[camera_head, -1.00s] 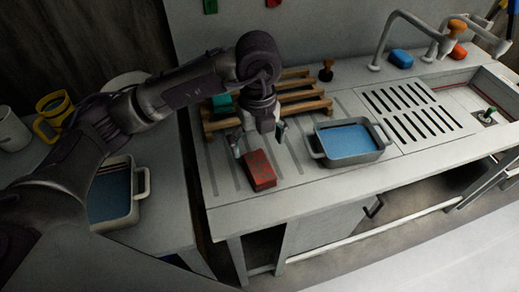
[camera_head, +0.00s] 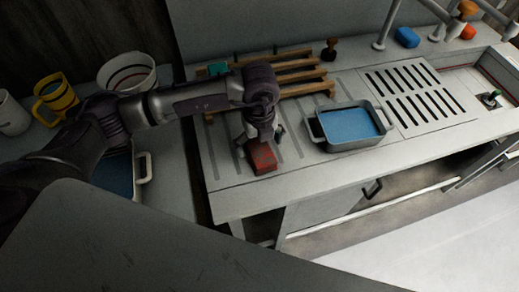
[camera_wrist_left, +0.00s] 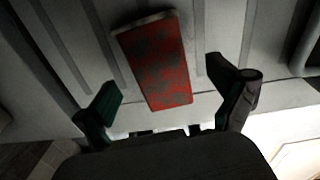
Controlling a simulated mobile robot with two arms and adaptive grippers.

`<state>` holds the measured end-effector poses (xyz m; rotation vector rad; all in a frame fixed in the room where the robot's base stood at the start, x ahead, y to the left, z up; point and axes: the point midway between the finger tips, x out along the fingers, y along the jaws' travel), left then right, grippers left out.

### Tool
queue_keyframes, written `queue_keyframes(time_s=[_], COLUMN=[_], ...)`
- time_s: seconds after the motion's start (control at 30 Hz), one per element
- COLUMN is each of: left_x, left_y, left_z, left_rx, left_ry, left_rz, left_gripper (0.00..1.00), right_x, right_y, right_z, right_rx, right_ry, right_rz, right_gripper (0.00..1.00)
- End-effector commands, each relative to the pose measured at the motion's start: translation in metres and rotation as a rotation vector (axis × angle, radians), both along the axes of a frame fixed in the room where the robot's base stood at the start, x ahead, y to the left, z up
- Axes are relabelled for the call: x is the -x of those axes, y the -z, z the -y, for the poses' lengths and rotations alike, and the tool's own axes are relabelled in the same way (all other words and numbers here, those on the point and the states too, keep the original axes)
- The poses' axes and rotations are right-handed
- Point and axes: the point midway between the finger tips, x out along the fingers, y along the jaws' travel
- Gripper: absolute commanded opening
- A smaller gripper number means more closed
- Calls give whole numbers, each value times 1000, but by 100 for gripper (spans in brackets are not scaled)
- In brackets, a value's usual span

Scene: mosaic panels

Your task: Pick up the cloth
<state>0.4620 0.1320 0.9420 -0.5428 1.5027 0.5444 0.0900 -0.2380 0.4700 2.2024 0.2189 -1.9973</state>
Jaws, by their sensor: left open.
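The cloth appears as a red, dark-patched rectangular piece (camera_head: 262,161) lying on the grooved counter, near its front edge. It also shows in the left wrist view (camera_wrist_left: 158,66), between and beyond the fingers, with a pale edge at its top end. My left gripper (camera_head: 260,141) is open just above and behind the cloth, and its wrist covers part of the surroundings. In the left wrist view the fingers (camera_wrist_left: 163,86) are spread on either side of the cloth with nothing gripped. I cannot tell whether a finger touches it. My right gripper is not in view.
A grey pan with blue contents (camera_head: 349,127) stands right of the cloth. A wooden rack (camera_head: 300,75) is behind my gripper. Yellow (camera_head: 55,98) and white (camera_head: 12,115) mugs and a bowl (camera_head: 127,73) are at the left. A slotted drain panel (camera_head: 415,96) lies right.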

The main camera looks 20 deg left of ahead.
Motion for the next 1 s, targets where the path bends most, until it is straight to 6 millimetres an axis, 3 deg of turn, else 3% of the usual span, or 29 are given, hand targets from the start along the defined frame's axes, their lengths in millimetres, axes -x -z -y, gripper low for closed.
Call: queue_keyframes(time_s=[0.07, 0.2, 0.47, 0.83, 1.0], left_x=[3, 2, 1, 1, 1], left_y=[9, 27, 33, 32, 32], left_z=[0, 1, 1, 1, 1], left_rx=[-1, 1, 2, 2, 2], left_ry=[0, 0, 0, 0, 0], left_rz=[-5, -2, 1, 1, 1], left_gripper=[96, 96, 96, 38, 36], right_x=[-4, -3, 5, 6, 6], right_y=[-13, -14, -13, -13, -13], right_z=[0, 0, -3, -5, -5], right_rx=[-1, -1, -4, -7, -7], right_ry=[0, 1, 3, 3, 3], right_rz=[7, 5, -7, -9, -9], right_gripper=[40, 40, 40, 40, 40])
